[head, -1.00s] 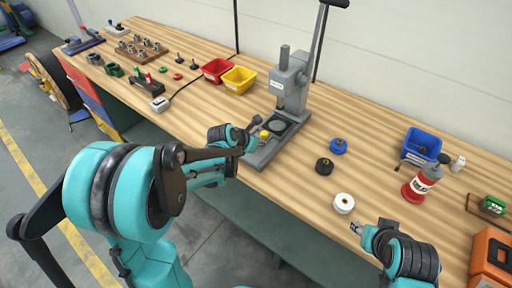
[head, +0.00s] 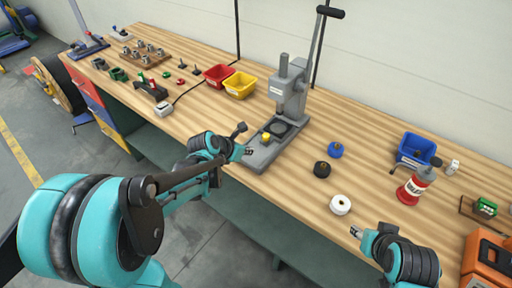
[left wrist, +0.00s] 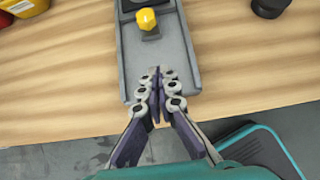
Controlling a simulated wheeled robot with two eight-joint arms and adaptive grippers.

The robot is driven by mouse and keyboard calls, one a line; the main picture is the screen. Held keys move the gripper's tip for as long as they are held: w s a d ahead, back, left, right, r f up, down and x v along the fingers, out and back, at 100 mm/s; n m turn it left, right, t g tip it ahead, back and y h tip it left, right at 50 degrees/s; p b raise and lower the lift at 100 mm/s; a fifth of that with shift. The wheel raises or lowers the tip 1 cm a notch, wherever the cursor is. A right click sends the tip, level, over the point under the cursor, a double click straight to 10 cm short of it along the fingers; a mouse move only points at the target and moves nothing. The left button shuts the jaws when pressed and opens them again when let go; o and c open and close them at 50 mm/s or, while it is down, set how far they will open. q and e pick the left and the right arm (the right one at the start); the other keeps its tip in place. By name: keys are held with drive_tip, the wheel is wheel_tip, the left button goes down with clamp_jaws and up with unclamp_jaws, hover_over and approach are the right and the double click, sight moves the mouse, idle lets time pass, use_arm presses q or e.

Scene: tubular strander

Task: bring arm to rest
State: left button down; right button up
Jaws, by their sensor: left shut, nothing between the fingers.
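My left gripper (head: 249,151) is shut and empty. It is at the front end of the grey press (head: 290,95), close to the bench's front edge. In the left wrist view its closed fingertips (left wrist: 160,75) overlap the near end of the press base (left wrist: 160,60); I cannot tell whether they touch it. A yellow piece (head: 266,137) sits on the press base, apart from the fingers; it also shows in the left wrist view (left wrist: 147,19). My right gripper (head: 356,232) is over the front edge at the right, too small to read its jaws.
On the wooden bench (head: 240,108), black (head: 322,169), blue (head: 335,150) and white (head: 340,205) round pieces lie right of the press. Red (head: 218,75) and yellow (head: 239,85) bins are behind left.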

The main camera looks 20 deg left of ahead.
use_arm(q)
drive_tip(key=p+v, duration=0.1)
drive_tip(key=v, duration=0.3)
drive_tip(key=shift+s+r, duration=0.1)
drive_tip(key=shift+s, duration=0.1)
drive_tip(key=s+d+r+m+y, duration=0.1)
drive_tip(key=s+d+m, duration=0.1)
drive_tip(key=s+m, duration=0.7)
drive_tip(key=s+d+r+m+g+y, duration=0.1)
drive_tip(key=s+m, duration=0.8)
drive_tip(key=m, duration=1.4)
drive_tip(key=shift+s+d+r+y, duration=0.25)
drive_tip(key=shift+d+r+y, duration=0.15)
drive_tip(key=shift+d+y, duration=0.1)
